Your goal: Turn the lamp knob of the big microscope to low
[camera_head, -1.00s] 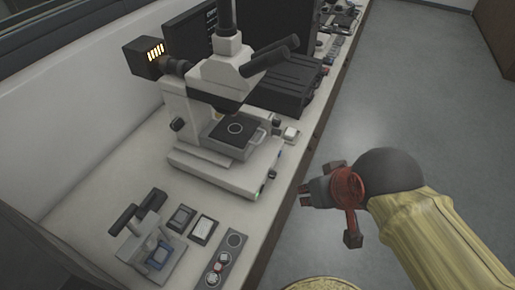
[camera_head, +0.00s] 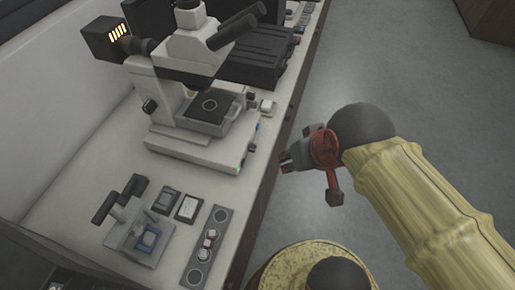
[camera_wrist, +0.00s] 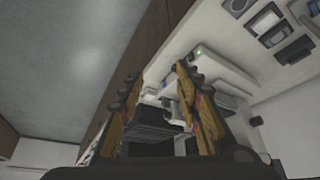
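The big microscope (camera_head: 190,100) stands upright on the white bench in the head view, with a dark stage and a lit lamp housing (camera_head: 107,38) at its upper left. A green light (camera_head: 238,168) shows at the front right corner of its base; it also shows in the wrist view (camera_wrist: 198,50). I cannot make out which knob is the lamp knob. My gripper (camera_head: 284,162) is beside the bench's right edge, apart from the microscope. In the wrist view its two fingers (camera_wrist: 155,82) stand apart with nothing between them.
A small microscope-like device (camera_head: 140,230) stands at the front left. Two small dark boxes (camera_head: 178,203) and a grey strip with round pieces (camera_head: 208,248) lie near it. Black cases (camera_head: 250,65) stand behind the microscope.

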